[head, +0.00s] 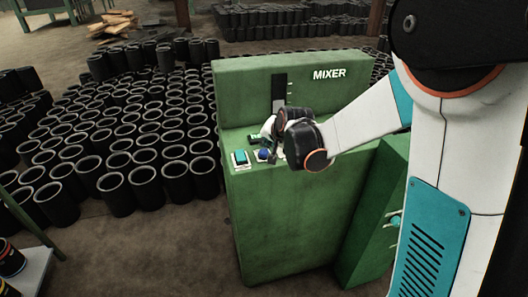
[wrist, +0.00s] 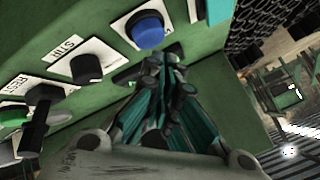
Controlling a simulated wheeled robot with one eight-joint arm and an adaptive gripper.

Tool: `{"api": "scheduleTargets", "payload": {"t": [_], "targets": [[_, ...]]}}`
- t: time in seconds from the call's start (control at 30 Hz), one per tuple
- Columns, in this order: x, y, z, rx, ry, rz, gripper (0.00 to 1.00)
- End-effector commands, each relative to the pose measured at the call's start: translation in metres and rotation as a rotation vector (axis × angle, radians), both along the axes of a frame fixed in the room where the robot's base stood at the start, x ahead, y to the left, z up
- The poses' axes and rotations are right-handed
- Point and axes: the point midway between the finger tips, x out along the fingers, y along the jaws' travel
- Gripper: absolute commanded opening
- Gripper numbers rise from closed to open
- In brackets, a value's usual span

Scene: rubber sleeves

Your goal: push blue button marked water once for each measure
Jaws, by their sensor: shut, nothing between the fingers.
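The green mixer (head: 290,215) stands in the middle of the head view, with "MIXER" in white on its raised back. On its panel are a teal-blue button (head: 240,157) on a white plate and a darker blue button (head: 263,155) to its right. In the wrist view a round blue button (wrist: 147,29) in a black collar sits on a white plate; I cannot read its label. My gripper (wrist: 171,58) is shut and empty, its tips close to that button. I cannot tell whether they touch it. In the head view my gripper (head: 274,146) is over the panel, partly hidden by my wrist.
The wrist view also shows a black knob (wrist: 86,67) by a "STIR" label, a black lever (wrist: 40,115) and a green button (wrist: 14,117). Many black rubber sleeves (head: 110,150) cover the floor to the left. A timber pile (head: 115,22) lies behind.

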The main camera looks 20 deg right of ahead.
Motion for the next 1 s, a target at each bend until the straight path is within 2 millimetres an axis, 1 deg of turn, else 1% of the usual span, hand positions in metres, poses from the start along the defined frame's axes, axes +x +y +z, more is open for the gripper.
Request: {"api": "scheduleTargets", "payload": {"t": [0.17,0.43,1.0], "targets": [[0.0,0.0,-0.001,0.0,0.0,0.0,0.0],[0.0,0.0,-0.009,0.0,0.0,0.0,0.0],[0.0,0.0,-0.01,0.0,0.0,0.0,0.0]]}}
